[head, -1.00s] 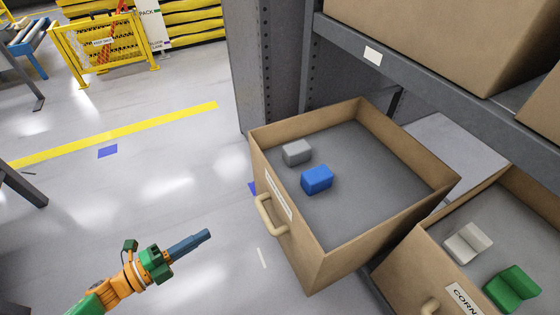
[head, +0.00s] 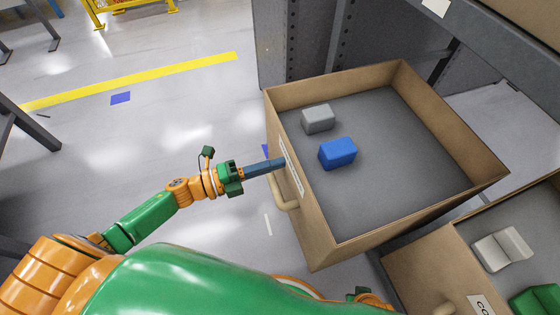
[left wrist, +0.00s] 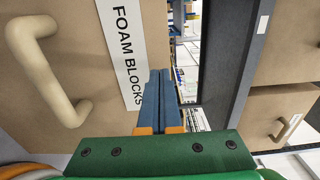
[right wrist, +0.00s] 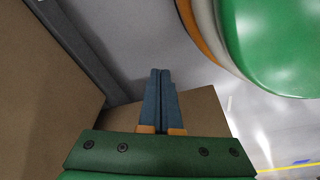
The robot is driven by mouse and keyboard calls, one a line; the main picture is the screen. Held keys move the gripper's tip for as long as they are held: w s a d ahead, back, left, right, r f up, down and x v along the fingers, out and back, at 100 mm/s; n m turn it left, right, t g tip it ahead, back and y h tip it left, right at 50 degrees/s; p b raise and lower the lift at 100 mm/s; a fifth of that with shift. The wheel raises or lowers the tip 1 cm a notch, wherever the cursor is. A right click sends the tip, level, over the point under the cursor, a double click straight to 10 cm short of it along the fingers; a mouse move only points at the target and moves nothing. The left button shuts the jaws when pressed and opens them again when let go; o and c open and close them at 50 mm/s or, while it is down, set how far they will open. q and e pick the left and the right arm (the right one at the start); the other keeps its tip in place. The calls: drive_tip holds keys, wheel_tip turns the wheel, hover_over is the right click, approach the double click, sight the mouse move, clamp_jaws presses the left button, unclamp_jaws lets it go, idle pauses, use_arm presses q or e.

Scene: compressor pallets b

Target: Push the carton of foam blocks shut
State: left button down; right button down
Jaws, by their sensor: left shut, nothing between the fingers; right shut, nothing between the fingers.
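The carton of foam blocks (head: 312,228) is a brown open-topped drawer standing out from the shelf. A grey block (head: 318,119) and a blue block (head: 338,153) lie inside it. Its front carries a FOAM BLOCKS label (left wrist: 128,45) and a beige handle (head: 284,192). My left gripper (head: 283,163) is shut and empty, its tips at the front face beside the label, above the handle. I cannot tell whether they touch. In the left wrist view its fingers (left wrist: 160,78) point past the label. My right gripper (right wrist: 161,76) is shut and empty, near brown carton surfaces.
A second open carton (head: 425,275) with a white block (head: 502,248) and a green block (head: 538,300) is at lower right. A grey shelf post (head: 300,45) stands behind the foam carton.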

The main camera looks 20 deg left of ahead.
use_arm(q)
drive_tip(key=shift+w+d, duration=0.45)
drive_tip(key=shift+d, duration=0.15)
use_arm(e)
drive_tip(key=shift+w+r, duration=0.2)
drive_tip(key=shift+w, duration=0.05)
use_arm(q)
drive_tip(key=shift+w+d, duration=0.1)
